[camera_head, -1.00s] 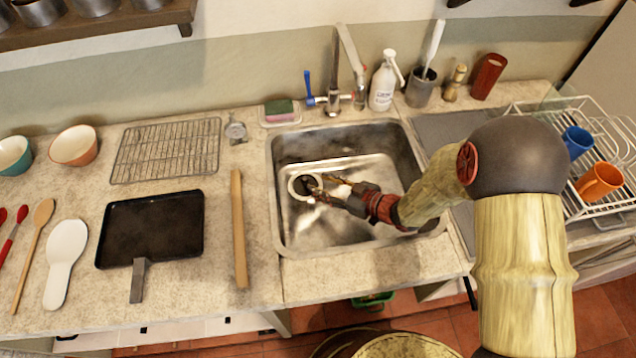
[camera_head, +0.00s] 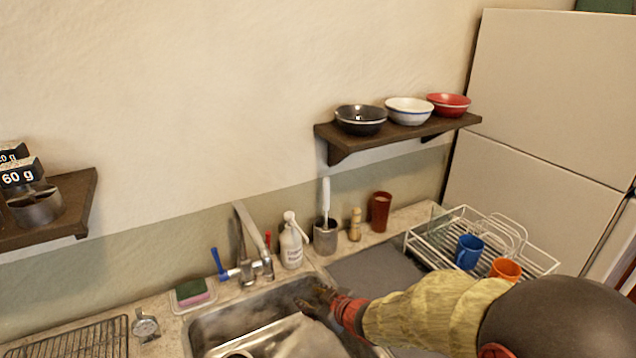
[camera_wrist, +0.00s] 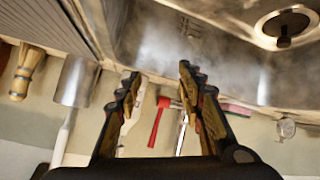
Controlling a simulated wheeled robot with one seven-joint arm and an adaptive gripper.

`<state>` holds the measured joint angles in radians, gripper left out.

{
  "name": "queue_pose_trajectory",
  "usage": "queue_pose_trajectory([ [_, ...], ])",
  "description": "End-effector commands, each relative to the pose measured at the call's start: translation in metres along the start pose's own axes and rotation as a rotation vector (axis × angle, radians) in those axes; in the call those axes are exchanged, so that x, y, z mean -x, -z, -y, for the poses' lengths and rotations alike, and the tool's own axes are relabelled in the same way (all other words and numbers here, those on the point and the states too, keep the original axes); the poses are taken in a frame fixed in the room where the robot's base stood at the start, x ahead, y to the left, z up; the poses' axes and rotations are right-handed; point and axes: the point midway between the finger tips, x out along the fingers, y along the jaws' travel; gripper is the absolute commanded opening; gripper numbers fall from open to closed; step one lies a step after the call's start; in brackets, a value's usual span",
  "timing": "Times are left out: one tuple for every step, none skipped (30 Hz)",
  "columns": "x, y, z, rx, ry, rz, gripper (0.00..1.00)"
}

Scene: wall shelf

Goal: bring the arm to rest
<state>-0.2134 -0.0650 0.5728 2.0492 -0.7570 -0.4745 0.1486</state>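My gripper (camera_head: 318,298) is above the far right part of the sink (camera_head: 215,322) in the head view, and my arm hides part of the basin. In the wrist view my gripper (camera_wrist: 158,80) has its two dark fingers spread apart, with nothing between them. The sink wall and floor (camera_wrist: 235,60) show beyond the fingertips. The drain (camera_wrist: 284,28) is at the upper right, clear of the fingers.
The tap (camera_head: 254,245), soap bottle (camera_head: 291,245), grey brush holder (camera_head: 325,237) and red cup (camera_head: 380,212) stand behind the sink. A dish rack (camera_head: 540,262) with blue and orange mugs is at right. A wall shelf (camera_head: 425,125) holds three bowls.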

Motion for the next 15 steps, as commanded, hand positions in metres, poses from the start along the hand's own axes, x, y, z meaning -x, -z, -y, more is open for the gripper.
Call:
queue_pose_trajectory([
  [0.028, 0.008, -0.028, -0.026, -0.075, 0.036, 0.38],
  [0.043, 0.008, -0.042, -0.046, -0.116, 0.063, 0.38],
  [0.065, 0.008, -0.059, -0.077, -0.167, 0.1, 0.38],
  [0.083, 0.007, -0.069, -0.102, -0.203, 0.128, 0.38],
  [0.102, 0.006, -0.079, -0.128, -0.237, 0.154, 0.38],
  [0.127, 0.003, -0.09, -0.17, -0.279, 0.19, 0.38],
  [0.147, 0.0, -0.095, -0.203, -0.307, 0.218, 0.38],
  [0.167, -0.003, -0.099, -0.237, -0.333, 0.245, 0.38],
  [0.194, -0.007, -0.102, -0.283, -0.362, 0.279, 0.38],
  [0.213, -0.011, -0.101, -0.32, -0.38, 0.305, 0.38],
  [0.233, -0.015, -0.099, -0.358, -0.395, 0.328, 0.38],
  [0.258, -0.021, -0.094, -0.41, -0.41, 0.359, 0.38],
  [0.277, -0.025, -0.088, -0.449, -0.417, 0.38, 0.38],
  [0.293, -0.029, -0.081, -0.486, -0.42, 0.401, 0.38],
  [0.315, -0.034, -0.07, -0.535, -0.42, 0.426, 0.38],
])
